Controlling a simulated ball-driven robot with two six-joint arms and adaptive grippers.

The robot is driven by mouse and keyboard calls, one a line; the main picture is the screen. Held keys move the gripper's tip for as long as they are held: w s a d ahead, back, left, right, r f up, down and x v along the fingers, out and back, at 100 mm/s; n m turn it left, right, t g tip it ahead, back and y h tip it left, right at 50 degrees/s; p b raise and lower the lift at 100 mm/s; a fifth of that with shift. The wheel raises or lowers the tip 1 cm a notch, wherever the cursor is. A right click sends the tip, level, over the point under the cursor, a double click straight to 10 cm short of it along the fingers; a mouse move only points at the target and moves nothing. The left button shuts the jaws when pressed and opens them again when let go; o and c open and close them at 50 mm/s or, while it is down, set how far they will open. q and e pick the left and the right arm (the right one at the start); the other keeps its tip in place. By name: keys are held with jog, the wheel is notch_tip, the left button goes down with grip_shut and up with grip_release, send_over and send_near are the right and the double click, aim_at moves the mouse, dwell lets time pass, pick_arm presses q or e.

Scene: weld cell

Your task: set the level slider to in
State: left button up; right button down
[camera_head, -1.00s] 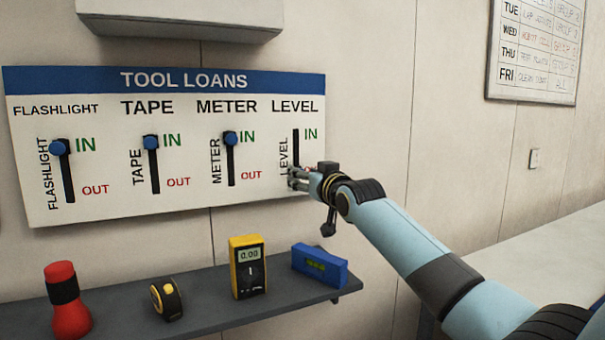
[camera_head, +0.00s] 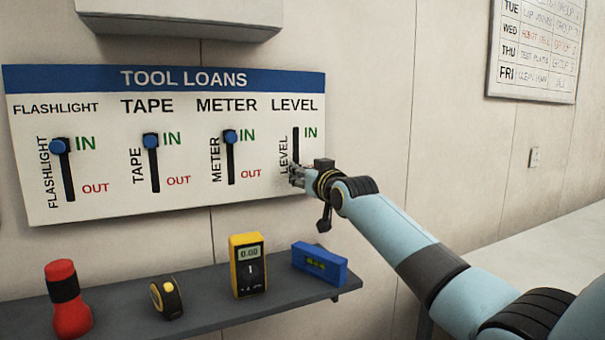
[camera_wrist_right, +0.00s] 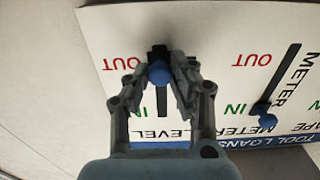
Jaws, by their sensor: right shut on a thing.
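The TOOL LOANS board (camera_head: 110,205) hangs on the wall with four labelled slots. The level slot (camera_head: 296,140) is the rightmost in the head view, with green IN at its top; its lower end is hidden behind my right gripper (camera_head: 294,177). In the right wrist view, where the board appears upside down, the level slider's blue knob (camera_wrist_right: 158,73) sits at the OUT end of its slot. My right gripper (camera_wrist_right: 165,72) is shut on that knob, with a finger on each side. My left gripper is not in view.
The flashlight (camera_head: 60,146), tape (camera_head: 150,141) and meter (camera_head: 230,136) knobs are all at IN. Below, a shelf (camera_head: 205,317) holds a red flashlight (camera_head: 69,310), a tape measure (camera_head: 166,298), a yellow meter (camera_head: 247,265) and a blue level (camera_head: 320,263).

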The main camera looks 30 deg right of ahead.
aim_at(296, 131)
notch_tip(296, 131, up, 10)
jog(key=p, duration=0.7)
jog(key=shift+f, duration=0.1)
jog(key=c, duration=1.1)
grip_release()
jog(key=shift+f, duration=0.1)
jog(key=s, duration=1.2)
jog(key=shift+a, duration=0.35)
